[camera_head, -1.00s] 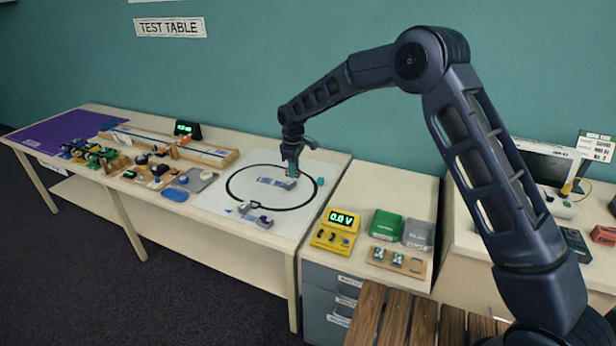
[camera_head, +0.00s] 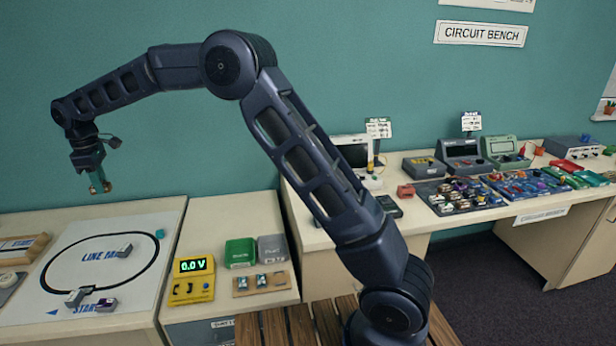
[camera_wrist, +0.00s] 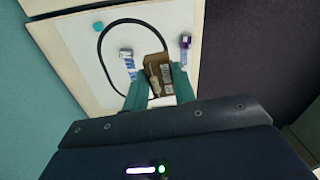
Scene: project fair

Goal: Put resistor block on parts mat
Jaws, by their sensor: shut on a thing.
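My gripper (camera_head: 100,188) is raised above the white line-track mat on the left table. In the wrist view its green fingers are shut on a brown block (camera_wrist: 157,70) with a pale part and printed marks on top, which looks like the resistor block. In the head view the block is mostly hidden by the fingers. A dark mat (camera_head: 428,204) crowded with small parts lies on the circuit bench at right. I cannot tell for sure whether it is the parts mat.
The white track mat (camera_head: 60,262) holds small grey robots and a teal cube (camera_head: 160,233). A yellow voltmeter (camera_head: 191,282), a green box (camera_head: 240,252) and a grey box (camera_head: 272,248) stand on the middle cabinet. Meters (camera_head: 460,158) stand behind the dark mat. Wooden slats lie in front.

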